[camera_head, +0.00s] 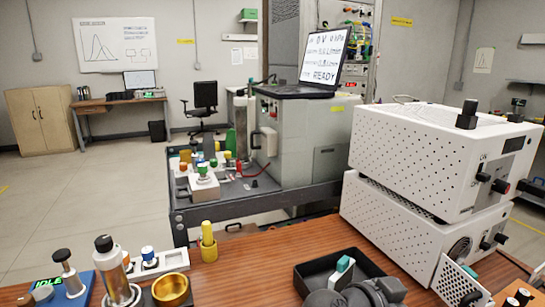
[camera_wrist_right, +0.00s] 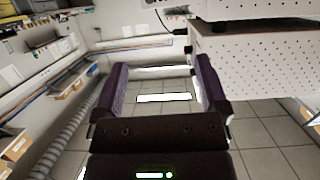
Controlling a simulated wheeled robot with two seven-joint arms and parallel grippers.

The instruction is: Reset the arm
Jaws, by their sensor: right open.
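My right gripper (camera_wrist_right: 161,65) shows in the right wrist view with its two purple fingers spread wide apart. Nothing is between the fingers, and floor tiles show beyond them. In the head view, dark grey rounded parts (camera_head: 355,294) at the bottom edge look like my right arm, in front of a black tray (camera_head: 318,272). The fingers cannot be made out there. My left gripper is not in view.
A wooden table (camera_head: 235,270) spans the front, with a brass cup (camera_head: 170,290), a yellow holder (camera_head: 208,243) and a metal bottle (camera_head: 112,270) at left. Stacked white perforated boxes (camera_head: 425,165) stand at right. A dark cart (camera_head: 250,205) with a laptop (camera_head: 320,62) stands behind.

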